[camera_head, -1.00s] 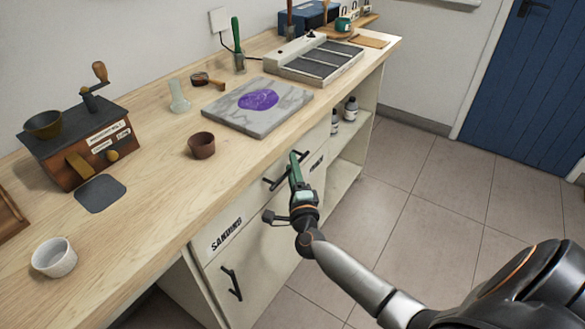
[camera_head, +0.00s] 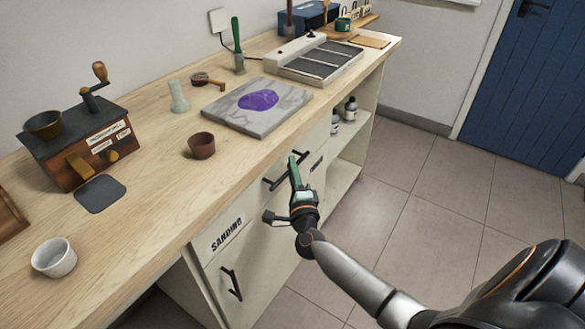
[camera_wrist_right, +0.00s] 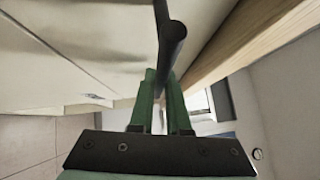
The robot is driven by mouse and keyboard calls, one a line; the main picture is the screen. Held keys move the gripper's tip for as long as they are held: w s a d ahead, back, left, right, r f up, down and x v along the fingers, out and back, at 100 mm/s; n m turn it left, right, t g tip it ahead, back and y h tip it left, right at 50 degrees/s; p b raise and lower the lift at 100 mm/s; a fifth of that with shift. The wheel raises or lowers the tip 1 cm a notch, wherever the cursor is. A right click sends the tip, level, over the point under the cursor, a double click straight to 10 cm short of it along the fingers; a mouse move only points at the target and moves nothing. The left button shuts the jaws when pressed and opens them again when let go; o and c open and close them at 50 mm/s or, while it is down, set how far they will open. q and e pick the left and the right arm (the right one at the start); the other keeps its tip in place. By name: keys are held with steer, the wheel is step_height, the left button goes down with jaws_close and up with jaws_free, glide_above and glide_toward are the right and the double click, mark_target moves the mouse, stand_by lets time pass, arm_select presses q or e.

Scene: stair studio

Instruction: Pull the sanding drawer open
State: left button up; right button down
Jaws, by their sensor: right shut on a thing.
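The drawer labelled SANDING (camera_head: 228,232) is in the front of the wooden-topped cabinet, and its front looks flush with the cabinet. Its black bar handle (camera_head: 273,184) is on the right part of that front. My right gripper (camera_head: 292,164) has green fingers and is shut on this handle. In the right wrist view, the dark handle bar (camera_wrist_right: 172,45) runs between the green fingers (camera_wrist_right: 160,98). The fingers hide part of the handle. My left gripper is not in view.
Below is a cabinet door with a black handle (camera_head: 232,283). The worktop above holds a brown cup (camera_head: 201,146), a white cup (camera_head: 54,258), a grinder (camera_head: 80,150) and a marble slab (camera_head: 245,115). An open shelf with bottles (camera_head: 350,108) is right. The tiled floor (camera_head: 400,215) is clear.

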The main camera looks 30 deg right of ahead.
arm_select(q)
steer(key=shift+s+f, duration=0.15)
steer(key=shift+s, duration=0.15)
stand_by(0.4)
